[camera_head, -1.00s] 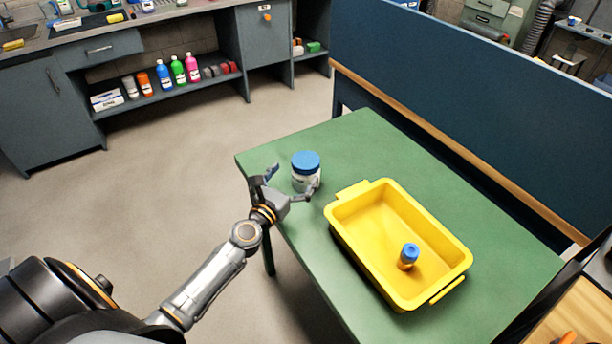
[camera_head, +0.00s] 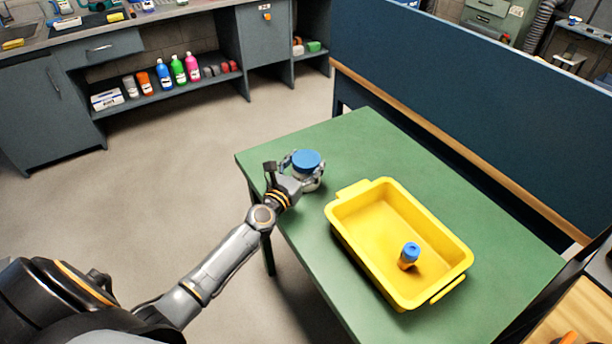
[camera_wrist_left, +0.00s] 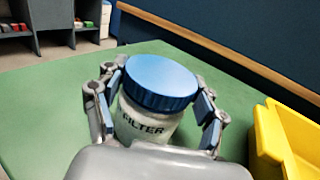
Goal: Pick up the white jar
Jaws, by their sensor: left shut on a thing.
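The white jar (camera_head: 311,183) with a blue lid stands upright at the left part of the green table (camera_head: 360,132). In the left wrist view the jar (camera_wrist_left: 143,126) shows the word "FILTER" on its front. In the left wrist view the two fingers of the left gripper (camera_wrist_left: 158,106) flank the jar. The jar appears to rest on the table; its base is partly hidden. My right gripper is not in view.
A yellow tray (camera_head: 352,254) stands on the table to the right of the jar, holding a small orange bottle with a blue cap (camera_head: 408,257). A blue partition (camera_head: 470,110) runs behind the table. The table's far left corner is clear.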

